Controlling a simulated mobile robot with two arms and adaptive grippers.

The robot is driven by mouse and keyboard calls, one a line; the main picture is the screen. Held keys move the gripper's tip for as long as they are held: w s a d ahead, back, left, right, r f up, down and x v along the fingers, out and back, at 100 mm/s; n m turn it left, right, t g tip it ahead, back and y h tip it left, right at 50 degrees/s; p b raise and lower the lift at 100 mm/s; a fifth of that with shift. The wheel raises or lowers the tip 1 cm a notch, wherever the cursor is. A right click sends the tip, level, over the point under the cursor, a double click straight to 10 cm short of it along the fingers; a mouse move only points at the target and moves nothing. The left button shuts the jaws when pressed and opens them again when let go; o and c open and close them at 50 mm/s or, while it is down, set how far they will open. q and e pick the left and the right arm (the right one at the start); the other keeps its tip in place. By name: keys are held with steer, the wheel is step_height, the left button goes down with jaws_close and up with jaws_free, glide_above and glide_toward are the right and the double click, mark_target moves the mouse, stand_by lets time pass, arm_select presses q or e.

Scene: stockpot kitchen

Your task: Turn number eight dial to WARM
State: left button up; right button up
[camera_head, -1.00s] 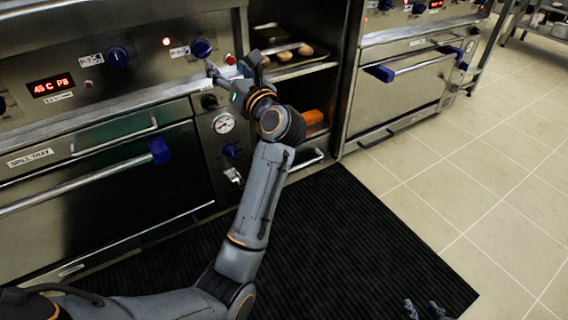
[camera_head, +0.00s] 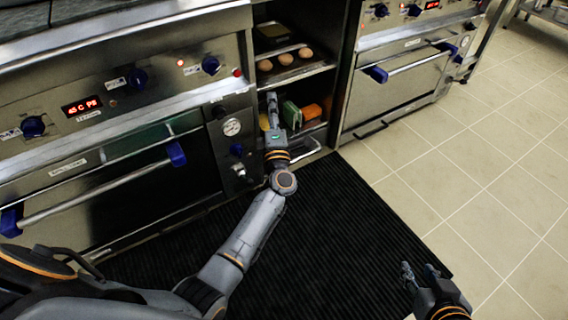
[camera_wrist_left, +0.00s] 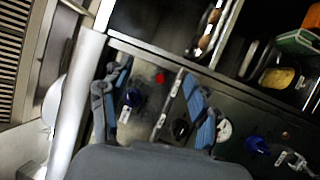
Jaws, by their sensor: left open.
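The label numbers are too small to read surely. My left gripper (camera_head: 269,106) is open and empty, in front of the shelf opening, below and right of the right-hand dial. In the left wrist view, the right-hand dial (camera_wrist_left: 131,97) appears near the left finger, with the red button between the fingers. My right gripper (camera_head: 419,272) is open and empty over the floor.
A shelf (camera_head: 300,71) with a tray of round buns stands right of the panel. Green and orange items (camera_head: 311,111) lie below it. A gauge (camera_head: 232,127) and oven handle (camera_head: 100,190) are on the left oven. A second oven (camera_head: 400,85) stands right. The black mat (camera_head: 340,230) is clear.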

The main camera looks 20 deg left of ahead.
arm_select(q)
steer(key=s+d+f+m+g+h+p, duration=0.1)
steer(key=s+d+f+m+h+p, duration=0.2)
steer(key=f+m, duration=0.3)
steer(key=s+d+f+m+g+h+p, duration=0.2)
steer(key=s+f+m+h+p, duration=0.3)
steer(key=f, duration=0.4)
steer(key=shift+s+d+f+m+p, duration=0.15)
steer(key=shift+s+d+m+p, duration=0.15)
steer(key=shift+d+m+p, duration=0.6)
steer(key=shift+a, duration=0.25)
